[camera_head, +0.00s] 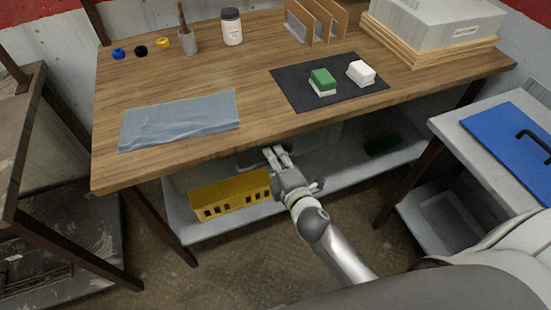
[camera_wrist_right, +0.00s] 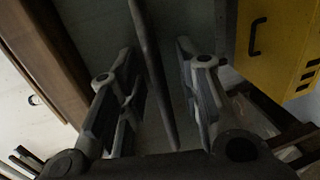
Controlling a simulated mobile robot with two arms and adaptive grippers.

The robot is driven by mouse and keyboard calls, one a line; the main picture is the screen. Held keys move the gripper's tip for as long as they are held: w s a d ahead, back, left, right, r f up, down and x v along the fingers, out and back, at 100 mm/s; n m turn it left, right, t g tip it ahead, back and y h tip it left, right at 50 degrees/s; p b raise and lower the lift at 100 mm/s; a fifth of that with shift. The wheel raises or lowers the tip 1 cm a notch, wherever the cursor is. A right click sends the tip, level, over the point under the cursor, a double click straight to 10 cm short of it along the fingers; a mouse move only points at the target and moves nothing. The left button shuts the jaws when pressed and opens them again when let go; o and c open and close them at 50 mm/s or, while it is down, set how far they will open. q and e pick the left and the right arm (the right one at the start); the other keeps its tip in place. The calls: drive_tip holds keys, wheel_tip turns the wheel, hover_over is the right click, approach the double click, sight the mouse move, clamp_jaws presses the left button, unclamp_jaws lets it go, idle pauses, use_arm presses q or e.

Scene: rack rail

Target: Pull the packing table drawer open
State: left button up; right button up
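The wooden packing table (camera_head: 225,75) fills the middle of the head view. Under its front edge is a grey drawer front, mostly in shadow and partly hidden by my right gripper (camera_head: 275,153). The drawer front (camera_wrist_right: 185,20) also shows in the right wrist view. There, a dark bar handle (camera_wrist_right: 153,75) runs between the two fingers of my right gripper (camera_wrist_right: 156,50). The fingers stand apart, one on each side of the bar, with gaps visible. I cannot tell how near in depth they are to the bar. My left gripper is out of view.
A yellow box (camera_head: 230,196) stands on the lower shelf (camera_head: 190,228), close beside my right gripper. The tabletop holds a blue-grey cloth (camera_head: 180,120), a dark mat (camera_head: 300,95) and a white jar (camera_head: 231,27). A side table with a blue panel (camera_head: 505,140) stands at right.

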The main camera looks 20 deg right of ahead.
clamp_jaws()
idle(0.5)
